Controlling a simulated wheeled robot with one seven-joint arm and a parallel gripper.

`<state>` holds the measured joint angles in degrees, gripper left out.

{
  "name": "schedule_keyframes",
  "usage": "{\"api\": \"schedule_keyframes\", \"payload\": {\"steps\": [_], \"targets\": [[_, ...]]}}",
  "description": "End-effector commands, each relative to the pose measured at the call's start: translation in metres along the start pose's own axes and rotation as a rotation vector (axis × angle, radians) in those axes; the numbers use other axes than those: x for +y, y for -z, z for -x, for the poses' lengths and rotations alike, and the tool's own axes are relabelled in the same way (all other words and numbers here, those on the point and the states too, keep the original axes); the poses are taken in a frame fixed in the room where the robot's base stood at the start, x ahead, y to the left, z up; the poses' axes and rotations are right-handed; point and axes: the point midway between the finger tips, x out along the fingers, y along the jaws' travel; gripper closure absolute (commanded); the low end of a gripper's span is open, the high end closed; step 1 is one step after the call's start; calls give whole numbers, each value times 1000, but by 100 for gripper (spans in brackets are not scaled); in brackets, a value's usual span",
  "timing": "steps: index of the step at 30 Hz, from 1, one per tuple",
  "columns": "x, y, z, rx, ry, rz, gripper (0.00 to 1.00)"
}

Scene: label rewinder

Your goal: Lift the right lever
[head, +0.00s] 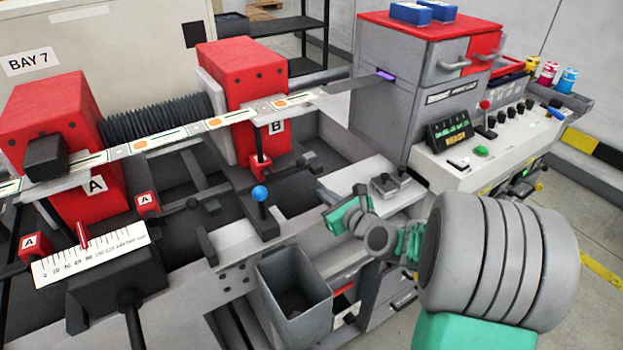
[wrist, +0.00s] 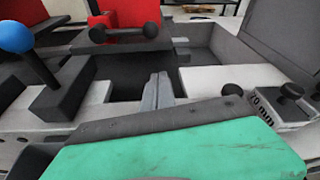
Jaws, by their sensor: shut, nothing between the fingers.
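I cannot tell for certain that this is the right lever. My green and grey gripper (head: 332,207) is to the right of the knob, apart from it. In the wrist view the fingers (wrist: 158,92) are together and empty, pointing over a dark opening, with the lever off to the left.
Red block A (head: 60,150) and red block B (head: 243,100) carry the label strip. A dark crossbar with round ends (wrist: 124,33) lies ahead of my fingers. A grey open bin (head: 294,290) stands below. A small block with black knobs (head: 388,185) is right of my gripper.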

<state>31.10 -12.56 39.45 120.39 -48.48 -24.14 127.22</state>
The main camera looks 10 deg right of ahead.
Motion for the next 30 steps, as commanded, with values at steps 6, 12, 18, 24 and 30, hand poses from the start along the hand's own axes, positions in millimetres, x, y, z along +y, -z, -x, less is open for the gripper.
{"api": "schedule_keyframes", "payload": {"steps": [6,12,18,24,30], "targets": [[3,-1,-38,1,-7,1,100],[4,-1,-82,1,-8,2,100],[1,-28,-87,-2,-2,3,100],[2,-39,-82,-1,-3,2,100],[2,-38,-82,-1,-3,1,100]]}}
